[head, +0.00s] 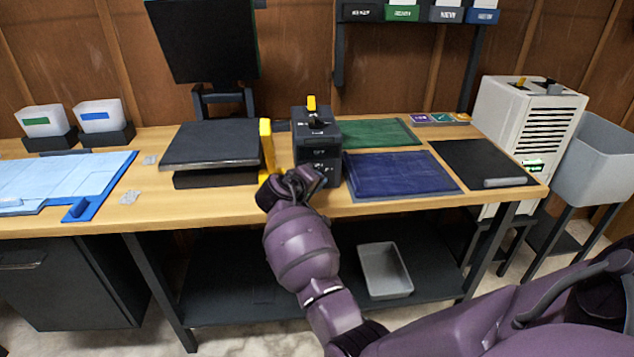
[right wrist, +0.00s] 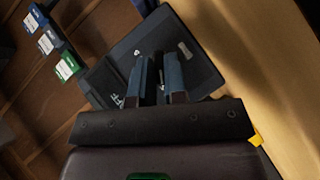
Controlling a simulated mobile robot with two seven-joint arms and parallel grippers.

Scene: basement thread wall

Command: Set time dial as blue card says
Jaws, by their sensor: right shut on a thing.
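The black device (head: 319,140) stands on the table, with a yellow lever on top and small white markings on its front. My right gripper (head: 300,181) is at the lower front of this device. In the right wrist view my right gripper (right wrist: 157,80) has its two fingers close together against the dark face (right wrist: 192,50), shut on a small part, seemingly the dial. The dial itself is hidden by the fingers, so its setting cannot be read. My left gripper is out of view.
A flat press-like machine (head: 212,146) with a yellow handle (head: 266,146) stands close left of the device. A blue mat (head: 402,174) and green mat (head: 375,133) lie to its right. A grey bin (head: 385,271) sits on the lower shelf.

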